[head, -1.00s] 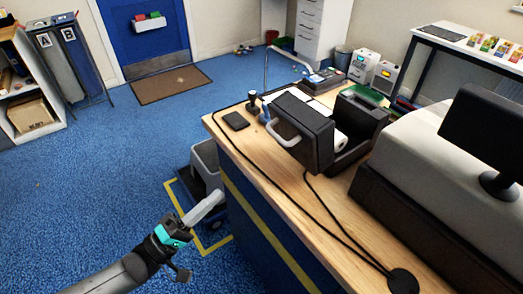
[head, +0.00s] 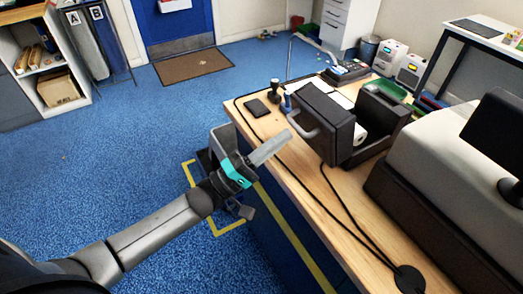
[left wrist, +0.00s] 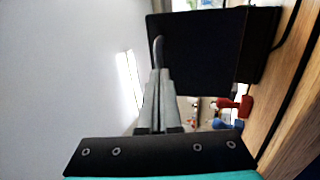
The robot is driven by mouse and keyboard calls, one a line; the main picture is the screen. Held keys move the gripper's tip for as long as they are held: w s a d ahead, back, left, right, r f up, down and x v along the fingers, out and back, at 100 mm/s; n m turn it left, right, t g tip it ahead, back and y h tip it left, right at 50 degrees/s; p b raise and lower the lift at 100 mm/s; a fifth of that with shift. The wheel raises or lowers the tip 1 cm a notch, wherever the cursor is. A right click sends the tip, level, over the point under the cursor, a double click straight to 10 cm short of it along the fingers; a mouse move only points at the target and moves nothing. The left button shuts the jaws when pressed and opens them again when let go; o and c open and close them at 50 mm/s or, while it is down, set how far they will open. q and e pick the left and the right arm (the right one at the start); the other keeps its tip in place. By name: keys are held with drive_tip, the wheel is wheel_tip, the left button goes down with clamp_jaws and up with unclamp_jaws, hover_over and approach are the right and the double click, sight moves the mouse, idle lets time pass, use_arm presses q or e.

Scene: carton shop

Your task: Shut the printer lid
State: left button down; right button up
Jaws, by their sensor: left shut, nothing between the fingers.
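The printer (head: 390,122) stands on the wooden counter, dark, with a white paper roll (head: 360,134) showing inside. Its black lid (head: 332,116) stands open, tilted up on the left side, with a grey bar handle (head: 303,128) on its outer face. My left gripper (head: 284,138) is shut and empty, just left of the handle in the head view. In the left wrist view, the shut fingers (left wrist: 160,85) point toward the dark lid (left wrist: 215,48). Whether they touch the lid or handle cannot be told. My right gripper is not in view.
The wooden counter (head: 300,178) carries a black pad (head: 257,107), a stamp (head: 275,90) and a dark cable along its near edge. A big grey machine (head: 430,145) stands right of the printer. Blue floor lies open on the left.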

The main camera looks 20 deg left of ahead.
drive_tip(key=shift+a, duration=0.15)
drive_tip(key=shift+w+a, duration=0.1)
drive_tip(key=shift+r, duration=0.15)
